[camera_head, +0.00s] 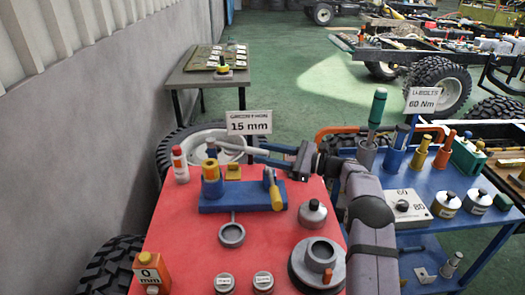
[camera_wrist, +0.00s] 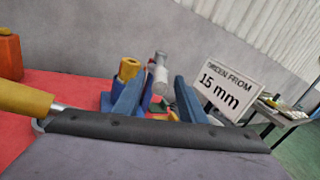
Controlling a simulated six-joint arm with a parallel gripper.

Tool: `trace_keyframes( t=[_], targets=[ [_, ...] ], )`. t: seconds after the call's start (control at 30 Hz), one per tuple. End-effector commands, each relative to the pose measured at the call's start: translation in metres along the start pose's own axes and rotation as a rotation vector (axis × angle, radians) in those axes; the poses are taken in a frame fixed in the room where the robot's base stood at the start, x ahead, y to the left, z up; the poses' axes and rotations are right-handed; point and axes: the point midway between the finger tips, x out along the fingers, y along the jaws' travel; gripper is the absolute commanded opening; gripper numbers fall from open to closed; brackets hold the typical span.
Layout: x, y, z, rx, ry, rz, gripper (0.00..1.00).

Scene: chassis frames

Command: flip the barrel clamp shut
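The clamp fixture is a blue block (camera_head: 240,199) on the red tabletop. My gripper (camera_head: 256,153) is above and behind the fixture, pointing left. In the wrist view its two blue fingers (camera_wrist: 156,94) are apart, and no object is held. The yellow handle (camera_wrist: 25,98) shows at the left, beside the gripper body; contact cannot be told.
A white and red bottle (camera_head: 180,165) and a 15 mm sign (camera_head: 249,123) stand near the back. A grey knob piece (camera_head: 312,214), a ring (camera_head: 231,234) and a round flange (camera_head: 300,270) are around the fixture. A blue bench (camera_head: 455,185) with tools is at right.

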Motion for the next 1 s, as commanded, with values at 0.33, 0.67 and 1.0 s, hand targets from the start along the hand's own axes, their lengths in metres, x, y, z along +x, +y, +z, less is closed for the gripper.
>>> trace_keyframes(
  t=[0.33,0.67,1.0],
  targets=[
    [0.015,0.000,0.000,0.001,-0.001,-0.001,0.37],
    [0.015,0.000,0.000,0.000,0.000,-0.001,0.00],
    [0.016,0.002,0.002,0.001,-0.001,-0.021,0.00]
  ],
)
